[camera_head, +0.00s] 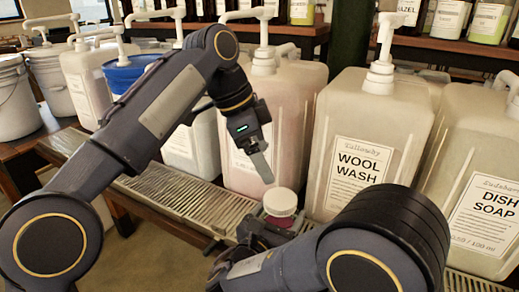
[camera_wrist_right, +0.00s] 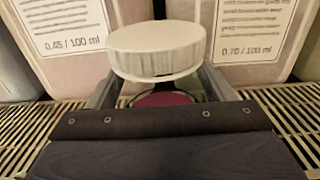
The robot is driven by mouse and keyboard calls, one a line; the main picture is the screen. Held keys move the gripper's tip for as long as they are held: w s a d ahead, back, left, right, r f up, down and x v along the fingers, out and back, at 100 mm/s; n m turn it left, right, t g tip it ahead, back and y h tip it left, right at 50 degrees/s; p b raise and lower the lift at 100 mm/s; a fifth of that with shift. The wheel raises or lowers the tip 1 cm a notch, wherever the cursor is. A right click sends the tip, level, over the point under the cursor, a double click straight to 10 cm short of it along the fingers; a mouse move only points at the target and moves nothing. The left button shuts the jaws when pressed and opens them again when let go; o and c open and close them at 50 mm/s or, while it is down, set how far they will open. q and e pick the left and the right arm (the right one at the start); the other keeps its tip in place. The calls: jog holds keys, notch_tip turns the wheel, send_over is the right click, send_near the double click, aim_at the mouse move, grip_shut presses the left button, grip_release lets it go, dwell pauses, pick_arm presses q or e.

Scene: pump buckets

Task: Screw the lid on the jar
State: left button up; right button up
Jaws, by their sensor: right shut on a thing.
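The white round lid (camera_head: 280,202) sits at the top of the small jar (camera_head: 279,221), which has pink-purple contents. In the right wrist view the lid (camera_wrist_right: 155,50) looks slightly tilted, and the jar (camera_wrist_right: 163,99) shows below it; whether the threads engage is hidden. My right gripper (camera_head: 265,233) is shut on the jar and holds it upright over the slatted rack. My left gripper (camera_head: 262,165) hangs above the lid, pointing down and apart from it. Its fingers overlap in this view, so its opening cannot be judged.
Large pump containers stand behind, including the wool wash one (camera_head: 372,130) and the dish soap one (camera_head: 480,160). A slatted metal rack (camera_head: 175,203) runs beneath. White buckets (camera_head: 15,100) stand at the left. The containers are close behind the jar.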

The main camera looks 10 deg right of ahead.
pick_arm(q)
jog(key=shift+a+r, duration=0.2)
jog(key=shift+r, duration=0.25)
pick_arm(e)
jog(key=o, duration=1.3)
jog(key=shift+o, duration=0.2)
